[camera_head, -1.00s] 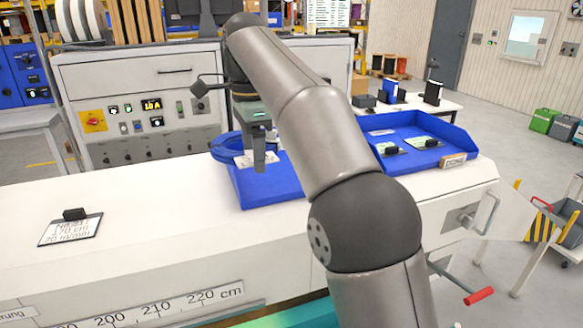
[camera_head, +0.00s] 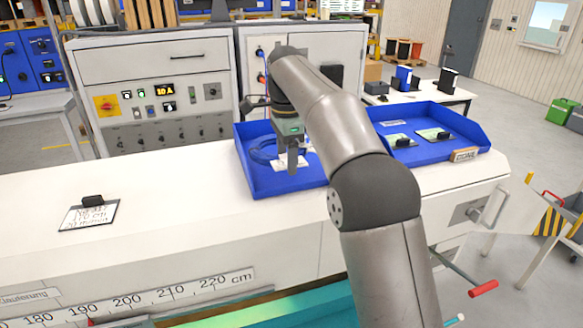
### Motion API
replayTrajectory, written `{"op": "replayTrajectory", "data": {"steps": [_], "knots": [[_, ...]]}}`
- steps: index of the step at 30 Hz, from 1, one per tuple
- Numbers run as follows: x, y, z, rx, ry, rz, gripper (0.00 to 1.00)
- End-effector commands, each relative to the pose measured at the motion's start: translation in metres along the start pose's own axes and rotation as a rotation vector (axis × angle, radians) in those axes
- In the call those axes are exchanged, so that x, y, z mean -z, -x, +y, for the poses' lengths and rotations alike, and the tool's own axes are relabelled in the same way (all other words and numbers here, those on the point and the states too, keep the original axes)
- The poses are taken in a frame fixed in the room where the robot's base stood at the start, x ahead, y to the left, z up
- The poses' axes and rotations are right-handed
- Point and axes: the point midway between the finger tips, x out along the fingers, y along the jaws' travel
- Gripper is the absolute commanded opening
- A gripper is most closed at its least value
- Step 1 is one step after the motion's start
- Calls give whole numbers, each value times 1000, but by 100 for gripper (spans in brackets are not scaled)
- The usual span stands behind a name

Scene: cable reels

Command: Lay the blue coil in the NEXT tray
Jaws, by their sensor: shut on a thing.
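The blue coil (camera_head: 262,149) shows in the head view inside the outline of the left blue tray (camera_head: 276,187), near its left back part. My gripper (camera_head: 292,168) points down over this tray and is shut on the coil at its right side. A white tag (camera_head: 309,158) shows beside the fingers. I cannot tell whether the coil touches the tray floor. No NEXT label is readable on this tray; my arm hides its right part.
The white bench top (camera_head: 170,187) is mostly clear on the left, apart from a card with a black clip (camera_head: 91,212). A grey control cabinet (camera_head: 150,85) stands behind the bench. A red-ended lever (camera_head: 482,289) sticks out at the front right.

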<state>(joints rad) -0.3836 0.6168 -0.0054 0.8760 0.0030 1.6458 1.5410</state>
Motion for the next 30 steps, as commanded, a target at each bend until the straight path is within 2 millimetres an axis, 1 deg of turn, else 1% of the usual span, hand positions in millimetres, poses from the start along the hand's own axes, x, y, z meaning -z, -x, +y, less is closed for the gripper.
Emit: {"op": "replayTrajectory", "data": {"steps": [2, 5, 7, 12, 15, 21, 22, 23, 24, 30], "knots": [[3, -2, -2, 3, 0, 0, 27], [10, -11, -6, 1, -1, 0, 27], [16, -20, -10, 0, -2, 0, 27], [15, -44, -10, 1, 0, 0, 27], [15, -50, -10, 3, 0, 0, 27], [15, -51, -10, 4, 0, 0, 27], [15, -53, -10, 0, 0, 0, 68], [15, -52, -10, 0, 0, 0, 76], [15, -52, -10, 0, 0, 0, 87], [15, -52, -10, 0, 0, 0, 87]]}}
